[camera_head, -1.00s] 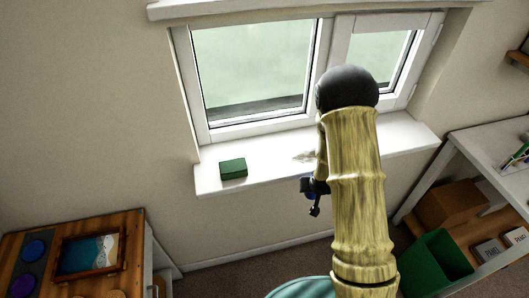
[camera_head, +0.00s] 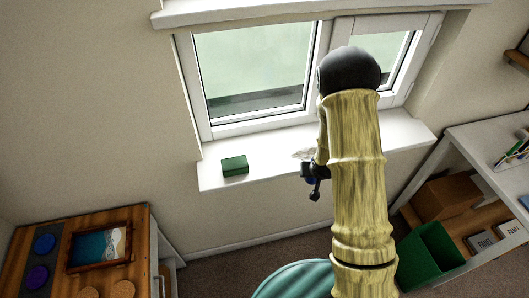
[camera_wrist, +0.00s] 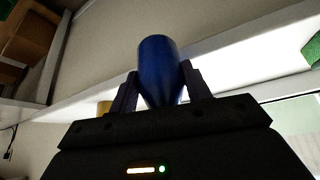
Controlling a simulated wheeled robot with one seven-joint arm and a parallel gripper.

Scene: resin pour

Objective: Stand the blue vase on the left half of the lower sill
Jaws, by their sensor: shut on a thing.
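My gripper (camera_head: 314,180) is shut on the blue vase (camera_wrist: 160,70), which shows between the two fingers in the wrist view. In the head view only a small blue part of the vase (camera_head: 308,180) shows beside the gripper, and my arm hides much of that area. The wrist view shows the white sill (camera_wrist: 235,62) behind and to the right of the vase. I cannot tell the height gap between vase and sill.
A green block (camera_head: 235,164) lies on the left half of the sill, with bare sill on both sides. A pale patch (camera_head: 303,154) marks the sill near its middle. A wooden-topped unit (camera_head: 135,219) stands lower left. A green bin (camera_head: 432,252) and shelving stand at the right.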

